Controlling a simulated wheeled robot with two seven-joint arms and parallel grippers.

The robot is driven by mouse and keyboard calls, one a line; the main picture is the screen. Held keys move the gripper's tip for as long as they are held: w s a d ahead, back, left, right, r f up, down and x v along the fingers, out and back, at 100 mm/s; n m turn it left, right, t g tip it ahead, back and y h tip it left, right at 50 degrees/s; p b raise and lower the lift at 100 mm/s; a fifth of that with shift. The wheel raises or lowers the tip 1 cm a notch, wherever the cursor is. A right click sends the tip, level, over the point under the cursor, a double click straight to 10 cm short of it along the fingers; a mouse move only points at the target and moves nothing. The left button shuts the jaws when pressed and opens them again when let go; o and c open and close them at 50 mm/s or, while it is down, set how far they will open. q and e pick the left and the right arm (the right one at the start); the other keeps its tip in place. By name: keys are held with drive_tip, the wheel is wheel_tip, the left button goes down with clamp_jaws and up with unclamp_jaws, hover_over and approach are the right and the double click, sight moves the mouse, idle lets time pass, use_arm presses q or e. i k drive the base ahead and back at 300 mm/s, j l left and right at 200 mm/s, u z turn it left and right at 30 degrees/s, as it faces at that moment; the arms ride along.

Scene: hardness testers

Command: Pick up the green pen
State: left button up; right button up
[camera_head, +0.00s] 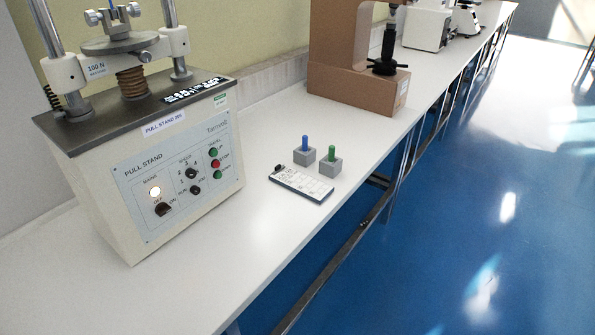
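The green pen (332,152) stands upright in a small grey block (328,167) on the white bench, near its front edge. A blue pen (304,143) stands upright in a similar grey block (303,157) just to the left and slightly behind. Neither of my grippers is in view, and nothing touches the green pen.
A flat white-topped case or plate (301,184) lies in front of the blocks. A large pull stand machine (178,180) fills the left of the white bench (262,225). A brown tester (350,88) stands behind the pens. Blue floor (450,220) lies right of the bench.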

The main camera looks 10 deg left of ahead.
sight(332, 148)
drive_tip(key=i+l+u, duration=0.15)
drive_tip(key=u, duration=0.25)
drive_tip(key=i+l+u, duration=0.1)
drive_tip(key=l+u, duration=0.25)
drive_tip(key=i+l+u, duration=0.1)
drive_tip(key=u, duration=0.3)
drive_tip(key=l+u, duration=0.35)
drive_tip(key=i, duration=0.05)
